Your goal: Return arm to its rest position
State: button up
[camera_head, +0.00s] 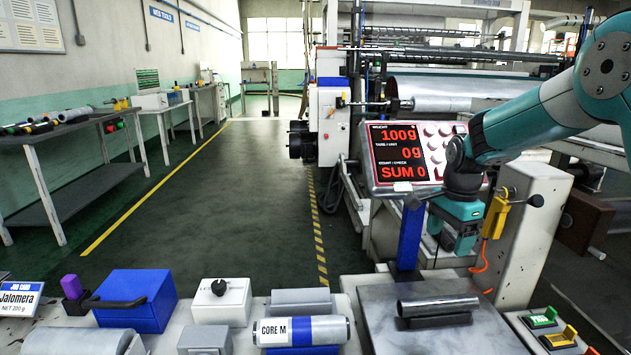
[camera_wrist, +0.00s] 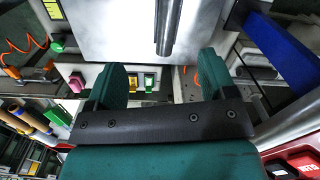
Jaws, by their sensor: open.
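My arm reaches in from the right in the head view, with my gripper (camera_head: 460,238) pointing down beside the scale display. In the wrist view the two teal fingers of my gripper (camera_wrist: 165,78) stand wide apart with nothing between them. A grey metal tube (camera_head: 452,304) lies on a dark cradle on the steel scale plate (camera_head: 480,335), below and in front of my gripper. The tube (camera_wrist: 167,25) also shows in the wrist view, beyond the fingers and apart from them.
The scale display (camera_head: 405,155) reads 100 g, 0 g and SUM 0. A blue post (camera_head: 409,238) and a yellow hanging control (camera_head: 495,215) stand close to my gripper. A blue box (camera_head: 135,298), a CORE M roll (camera_head: 300,332) and green and yellow switches (camera_head: 543,318) line the bench.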

jog(key=s+a+r+n+y, duration=0.1)
jog(key=s+a+r+n, duration=0.55)
jog(key=s+a, duration=0.2)
jog(key=s+a+r+n+y, duration=0.1)
jog(key=s+a+n, duration=0.3)
jog(key=s+n, duration=0.6)
jog(key=s+a+r+n+y, duration=0.15)
jog(key=s+a+n, duration=0.3)
jog(key=s, duration=0.95)
notch_tip(320, 180, up, 14)
jog(key=n+p, duration=0.1)
jog(key=p, duration=1.4)
jog(key=shift+s, duration=0.2)
jog(key=shift+d, duration=0.1)
